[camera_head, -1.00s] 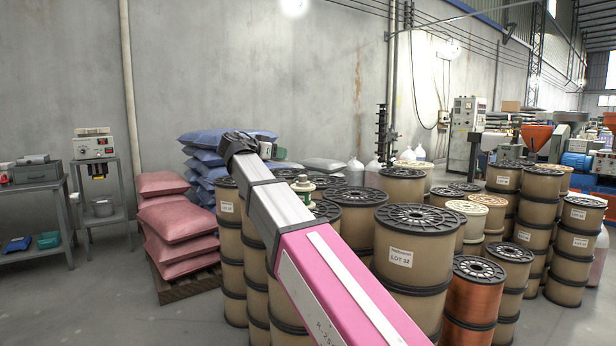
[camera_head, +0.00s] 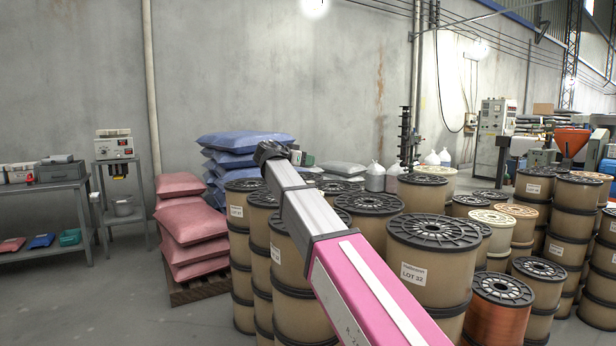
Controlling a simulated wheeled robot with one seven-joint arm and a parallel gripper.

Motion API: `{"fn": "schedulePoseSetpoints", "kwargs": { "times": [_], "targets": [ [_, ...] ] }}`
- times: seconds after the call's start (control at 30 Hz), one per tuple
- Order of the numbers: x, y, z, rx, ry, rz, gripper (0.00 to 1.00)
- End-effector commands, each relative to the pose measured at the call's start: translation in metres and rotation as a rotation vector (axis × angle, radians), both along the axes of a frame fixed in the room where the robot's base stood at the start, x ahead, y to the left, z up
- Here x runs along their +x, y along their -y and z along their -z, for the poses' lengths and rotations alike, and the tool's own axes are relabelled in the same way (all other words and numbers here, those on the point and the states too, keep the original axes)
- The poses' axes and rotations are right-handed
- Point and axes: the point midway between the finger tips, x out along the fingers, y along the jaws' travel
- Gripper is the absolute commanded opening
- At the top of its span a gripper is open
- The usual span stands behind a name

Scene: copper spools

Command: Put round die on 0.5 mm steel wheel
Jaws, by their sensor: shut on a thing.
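My pink and silver arm reaches away from the lower middle of the head view, and its dark end joint stands in front of the blue sacks. My gripper's fingers do not show; they are hidden beyond that joint. I cannot make out the round die or anything held. No wheel marked 0.5 mm steel can be read. A small dark green and white object (camera_head: 302,158) shows just right of the arm's end; I cannot tell what it is.
Stacked brown spools (camera_head: 435,262) crowd the right, with a copper spool (camera_head: 497,310) in front. Pink sacks (camera_head: 193,232) on a pallet (camera_head: 198,290) and blue sacks (camera_head: 235,148) stand by the wall. A grey workbench (camera_head: 45,188) is at left. The left floor is clear.

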Motion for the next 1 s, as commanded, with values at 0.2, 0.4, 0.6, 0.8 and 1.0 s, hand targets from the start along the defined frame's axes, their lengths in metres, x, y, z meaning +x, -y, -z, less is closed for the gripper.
{"fn": "schedulePoseSetpoints", "kwargs": {
  "times": [0.2, 0.4, 0.6, 0.8, 1.0],
  "targets": [
    [0.031, 0.006, 0.018, -0.001, 0.001, 0.001, 0.09],
    [0.035, 0.007, 0.026, -0.001, 0.001, 0.000, 0.09],
    [0.034, 0.007, 0.052, -0.002, 0.000, 0.001, 0.09],
    [0.035, 0.007, 0.061, -0.002, 0.001, 0.001, 0.09],
    [0.035, 0.007, 0.062, -0.002, 0.001, 0.001, 0.09]
  ]
}}
